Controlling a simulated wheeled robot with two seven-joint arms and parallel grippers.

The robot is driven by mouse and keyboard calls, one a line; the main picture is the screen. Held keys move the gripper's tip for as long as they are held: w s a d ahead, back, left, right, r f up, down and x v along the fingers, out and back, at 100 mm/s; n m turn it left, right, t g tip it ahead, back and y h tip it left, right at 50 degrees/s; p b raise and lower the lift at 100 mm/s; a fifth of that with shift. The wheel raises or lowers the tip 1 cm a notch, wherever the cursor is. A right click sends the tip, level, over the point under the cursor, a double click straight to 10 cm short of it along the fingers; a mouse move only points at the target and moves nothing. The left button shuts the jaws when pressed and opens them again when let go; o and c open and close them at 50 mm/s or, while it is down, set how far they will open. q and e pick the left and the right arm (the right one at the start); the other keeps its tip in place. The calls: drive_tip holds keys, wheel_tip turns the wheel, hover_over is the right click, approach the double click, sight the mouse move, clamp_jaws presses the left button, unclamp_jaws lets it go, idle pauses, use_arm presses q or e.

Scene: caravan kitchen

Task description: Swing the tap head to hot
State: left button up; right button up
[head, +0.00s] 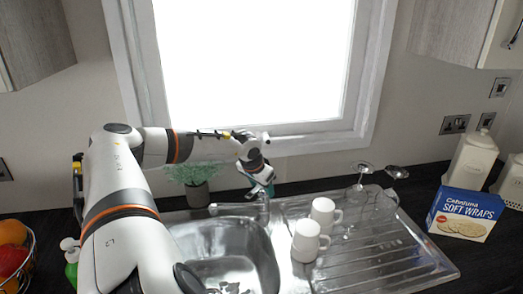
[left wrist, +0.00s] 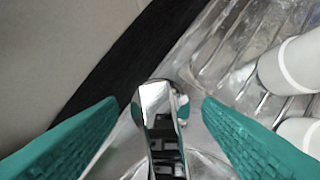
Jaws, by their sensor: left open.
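The chrome tap (head: 263,211) stands at the back of the metal sink, its spout reaching left over the basin in the head view. My left gripper (head: 263,189) is above the tap, pointing down, with its green fingers partly hidden by its own body. In the left wrist view the open fingers (left wrist: 160,106) lie to either side of the shiny tap head (left wrist: 157,98), with a gap on both sides. I cannot tell from the head view which way the tap head is turned. My right gripper is not in view.
Two white mugs (head: 323,213) (head: 306,240) stand on the drainer just right of the tap, with wine glasses (head: 362,170) behind. A potted plant (head: 197,192) is left of the tap. A blue wraps box (head: 464,213) stands far right, and a fruit bowl (head: 14,258) far left.

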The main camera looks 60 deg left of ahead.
use_arm(q)
drive_tip(key=shift+s+r, duration=0.1)
drive_tip(key=shift+r, duration=0.2)
drive_tip(key=b+v, duration=0.3)
drive_tip(key=v, duration=0.8)
drive_tip(key=shift+r, duration=0.25)
drive_tip(key=shift+f, duration=0.1)
